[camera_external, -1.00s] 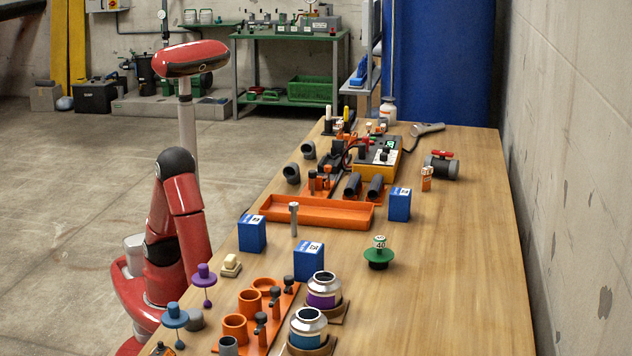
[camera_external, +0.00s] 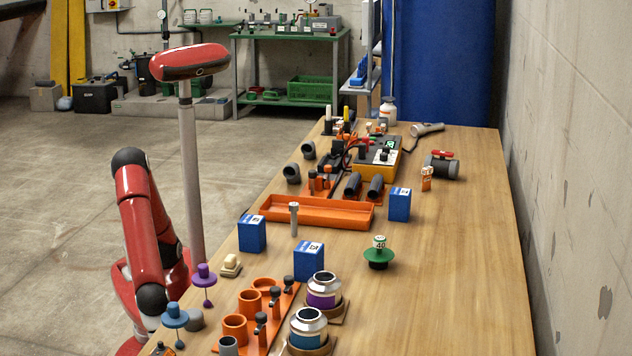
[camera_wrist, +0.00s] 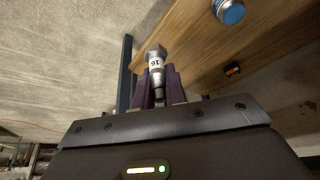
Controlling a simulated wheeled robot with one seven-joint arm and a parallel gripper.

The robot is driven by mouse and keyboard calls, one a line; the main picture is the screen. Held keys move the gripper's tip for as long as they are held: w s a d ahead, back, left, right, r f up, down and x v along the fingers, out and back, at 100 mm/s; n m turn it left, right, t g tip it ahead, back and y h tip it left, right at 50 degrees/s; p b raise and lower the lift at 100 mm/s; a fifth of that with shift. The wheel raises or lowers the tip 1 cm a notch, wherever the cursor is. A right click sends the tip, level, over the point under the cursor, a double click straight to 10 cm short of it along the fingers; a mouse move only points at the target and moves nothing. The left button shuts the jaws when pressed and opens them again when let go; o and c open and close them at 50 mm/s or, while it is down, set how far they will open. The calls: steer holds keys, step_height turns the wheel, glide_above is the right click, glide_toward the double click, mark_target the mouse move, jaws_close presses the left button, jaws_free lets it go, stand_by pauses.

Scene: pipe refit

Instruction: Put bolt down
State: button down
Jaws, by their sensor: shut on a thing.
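In the wrist view, my gripper (camera_wrist: 158,92) is shut on a silver bolt (camera_wrist: 156,54) with a white band marked 16. The bolt's wide head points up in the picture, away from the gripper, and its lower part is between the dark purple fingers. The wooden table (camera_wrist: 205,62) lies beyond and to the right of it, with bare floor to the left. In the outside view my gripper and the held bolt are out of sight. There, another grey bolt-like piece (camera_external: 294,220) stands upright on the table, in front of the orange tray.
An empty-looking orange tray (camera_external: 310,222), blue boxes (camera_external: 252,234), a green knob piece (camera_external: 378,256) and an orange rack (camera_external: 262,338) with jars stand on the table (camera_external: 460,270). The right side of the table is mostly clear.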

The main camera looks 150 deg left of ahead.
steer(key=w+d+r+b, duration=0.1)
steer(key=d+r, duration=0.3)
steer(key=r, duration=1)
steer(key=w+d+r, duration=0.2)
steer(key=d+r, duration=0.3)
steer(key=r, duration=0.9)
steer(key=w+a+r, duration=0.1)
steer(key=a+r, duration=0.6)
steer(key=r, duration=0.2)
steer(key=w+a+n+y+p, duration=0.1)
steer(key=w+a+n, duration=0.15)
steer(key=a, duration=1.55)
steer(key=w+a+n+y, duration=0.1)
steer(key=a+n, duration=0.2)
steer(key=a, duration=1.6)
steer(key=s+a+f+n+g+y, duration=0.1)
steer(key=s+a+n, duration=0.1)
steer(key=s+a, duration=0.6)
steer(key=s+a+n+p, duration=0.15)
steer(key=s+a, duration=0.35)
steer(key=a, duration=0.6)
steer(key=s+a+f+n+g+y, duration=0.1)
steer(key=s+a+n, duration=0.1)
steer(key=s+a, duration=0.6)
steer(key=shift+w+d+b+x, duration=0.15)
steer(key=shift+b+x, duration=0.45)
steer(key=shift+x, duration=1.35)
steer(key=shift+w+d+b+x, duration=0.15)
steer(key=shift+b+x, duration=0.4)
steer(key=shift+x, duration=1.4)
